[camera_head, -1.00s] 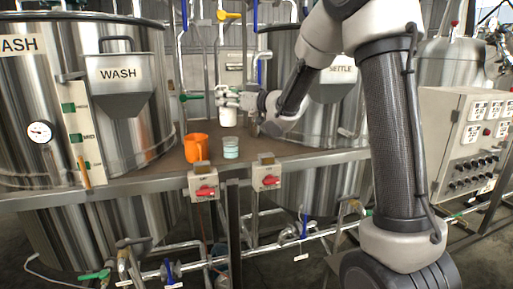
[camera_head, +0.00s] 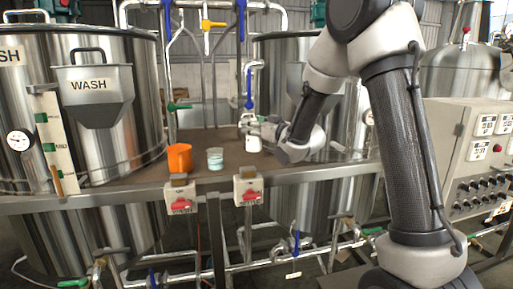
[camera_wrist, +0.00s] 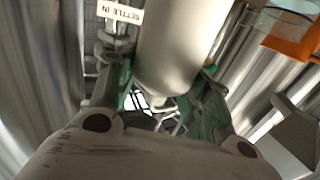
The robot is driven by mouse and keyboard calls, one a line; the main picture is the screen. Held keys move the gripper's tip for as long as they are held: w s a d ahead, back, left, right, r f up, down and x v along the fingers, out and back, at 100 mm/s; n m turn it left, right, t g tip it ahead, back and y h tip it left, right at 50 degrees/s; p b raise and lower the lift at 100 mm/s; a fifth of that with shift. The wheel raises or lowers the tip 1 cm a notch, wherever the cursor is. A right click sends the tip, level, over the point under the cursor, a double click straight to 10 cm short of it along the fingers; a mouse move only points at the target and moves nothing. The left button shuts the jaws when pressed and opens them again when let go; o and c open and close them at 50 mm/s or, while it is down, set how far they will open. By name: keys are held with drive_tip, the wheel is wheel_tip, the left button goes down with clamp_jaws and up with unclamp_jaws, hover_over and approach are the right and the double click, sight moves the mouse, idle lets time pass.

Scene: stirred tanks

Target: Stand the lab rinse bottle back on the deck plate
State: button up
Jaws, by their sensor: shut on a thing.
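The white rinse bottle (camera_head: 253,143) is held over the brown deck plate (camera_head: 250,166), right of the beaker. It looks upright in the head view. Whether its base touches the plate I cannot tell. My gripper (camera_head: 247,122) is shut on it near the upper part, with my arm coming in from the right. In the wrist view, the bottle's pale round body (camera_wrist: 178,45) fills the top middle between my green-tinged fingers (camera_wrist: 160,100). The contact spots are partly hidden.
The wash tank (camera_head: 100,130) is at left, another steel tank (camera_head: 275,75) behind my arm. Pipes with a blue handle (camera_head: 249,88) rise behind the bottle.

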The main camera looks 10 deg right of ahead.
sight(259, 141)
drive_tip(key=shift+f, duration=2.65)
drive_tip(key=shift+f, duration=0.1)
drive_tip(key=o, duration=1.2)
